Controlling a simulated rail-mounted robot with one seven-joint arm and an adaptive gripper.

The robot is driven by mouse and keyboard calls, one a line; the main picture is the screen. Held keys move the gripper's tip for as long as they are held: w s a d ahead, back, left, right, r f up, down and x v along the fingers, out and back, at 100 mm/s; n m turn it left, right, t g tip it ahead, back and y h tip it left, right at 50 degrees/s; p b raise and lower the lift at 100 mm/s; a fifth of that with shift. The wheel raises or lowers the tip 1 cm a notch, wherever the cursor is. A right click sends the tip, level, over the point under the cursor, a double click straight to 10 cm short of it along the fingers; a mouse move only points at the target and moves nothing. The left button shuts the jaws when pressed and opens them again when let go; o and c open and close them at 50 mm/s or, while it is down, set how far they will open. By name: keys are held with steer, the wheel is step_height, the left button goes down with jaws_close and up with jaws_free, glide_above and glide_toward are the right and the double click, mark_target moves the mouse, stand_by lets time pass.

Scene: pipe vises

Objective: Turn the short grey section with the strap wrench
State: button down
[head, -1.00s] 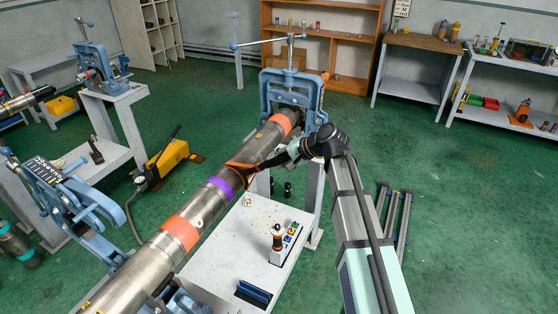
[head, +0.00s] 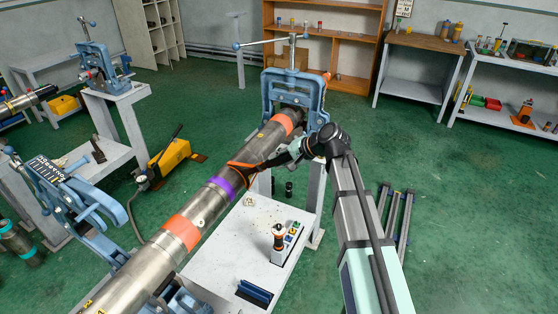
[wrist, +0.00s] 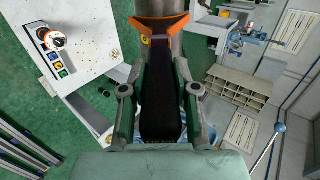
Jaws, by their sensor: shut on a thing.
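A long grey pipe (head: 210,209) runs from the lower left to a blue pipe vise (head: 292,92) at the back, with orange bands and a purple band around it. The strap wrench (head: 245,165) has its orange-edged strap around the grey section between the purple band and the far orange band. My gripper (head: 299,149) is shut on the wrench's black handle, to the right of the pipe. In the wrist view the dark handle (wrist: 162,95) lies between the fingers, and the orange strap end (wrist: 160,24) meets the pipe (wrist: 162,8). The strap's far side is hidden.
A white bench (head: 226,248) under the pipe carries an orange-and-black tool (head: 279,236) and a blue block (head: 254,293). A yellow pump (head: 168,158) stands on the green floor at left. Metal rails (head: 398,220) lie right of my arm. Open floor lies further right.

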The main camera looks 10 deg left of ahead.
steer(key=shift+w+a+f, duration=0.2)
steer(key=shift+a+f, duration=0.2)
steer(key=shift+a, duration=0.1)
stand_by(0.8)
steer(key=shift+r, duration=0.1)
steer(key=shift+w+a+r+h+p, duration=0.25)
steer(key=shift+a+r+p, duration=0.2)
steer(key=shift+p, duration=0.35)
steer(key=shift+w+a+r+g+h+p, duration=0.15)
steer(key=shift+a+r+h+p, duration=0.3)
steer(key=shift+p, duration=0.4)
steer(key=shift+w+a+r+g+h+p, duration=0.1)
steer(key=shift+a+r+g+h+p, duration=0.1)
steer(key=shift+a+r+p, duration=0.45)
steer(key=shift+d+f, duration=0.15)
steer(key=shift+d, duration=0.05)
steer(key=shift+w+a+r+p, duration=0.1)
steer(key=shift+a+r+p, duration=0.2)
steer(key=shift+p, duration=0.4)
steer(key=shift+w+a+r+g+h+p, duration=0.2)
steer(key=shift+a+r+h+p, duration=0.35)
steer(key=shift+p, duration=0.35)
steer(key=shift+w+a+r+g+h+p, duration=0.2)
steer(key=shift+a+r+h+p, duration=0.15)
steer(key=shift+a+p, duration=0.4)
steer(key=shift+d, duration=0.1)
